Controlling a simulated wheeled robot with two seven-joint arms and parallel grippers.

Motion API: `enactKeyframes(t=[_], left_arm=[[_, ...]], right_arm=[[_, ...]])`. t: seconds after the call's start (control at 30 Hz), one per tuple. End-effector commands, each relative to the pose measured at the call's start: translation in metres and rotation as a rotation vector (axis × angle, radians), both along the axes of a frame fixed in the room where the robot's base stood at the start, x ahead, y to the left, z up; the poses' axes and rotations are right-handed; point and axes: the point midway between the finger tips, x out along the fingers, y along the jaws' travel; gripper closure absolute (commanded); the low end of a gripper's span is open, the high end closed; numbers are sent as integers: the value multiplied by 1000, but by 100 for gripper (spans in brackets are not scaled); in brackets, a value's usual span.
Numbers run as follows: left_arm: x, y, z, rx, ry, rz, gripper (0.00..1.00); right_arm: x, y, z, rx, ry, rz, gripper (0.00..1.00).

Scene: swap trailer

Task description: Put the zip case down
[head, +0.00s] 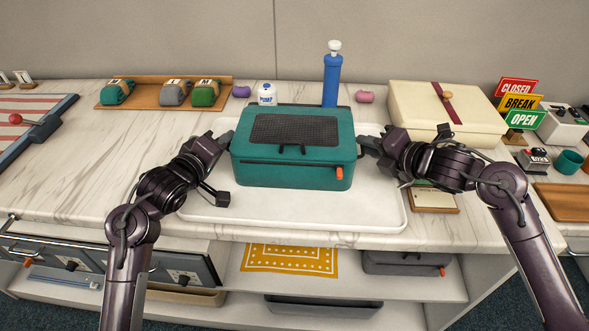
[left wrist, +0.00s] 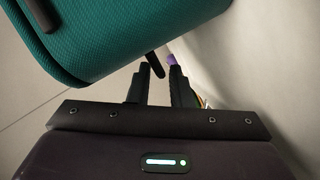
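The teal zip case (head: 293,172) sits upright over a white tray (head: 390,212), with a dark mesh panel on top and an orange tag at its front right. I cannot tell whether its underside touches the tray. My left gripper (head: 224,141) is at the case's left side. In the left wrist view the case (left wrist: 110,35) fills the upper left, and a dark handle end (left wrist: 155,63) lies between the left fingertips (left wrist: 160,72), which look closed on it. My right gripper (head: 364,143) is at the case's right side; its grip is hidden.
A blue bottle (head: 331,80), a small white jar (head: 267,94) and a cream box (head: 445,110) stand behind the case. A small wooden stand (head: 433,200) is right of the tray. Marble counter (head: 90,165) is free on the left. A shelf with a yellow mat (head: 290,258) is below.

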Motion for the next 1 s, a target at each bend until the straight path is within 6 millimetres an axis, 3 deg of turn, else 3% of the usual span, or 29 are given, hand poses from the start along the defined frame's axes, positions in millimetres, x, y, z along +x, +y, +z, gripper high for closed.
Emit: enactKeyframes(t=[0.37,0.8,1.0], left_arm=[[-4,-1,2,1,-1,-5,71],[-60,21,14,1,0,-1,71],[-73,25,17,1,0,-1,71]], right_arm=[[-1,2,1,2,-2,7,71],[-1,3,1,2,-2,7,71],[-2,2,2,2,-2,7,71]])
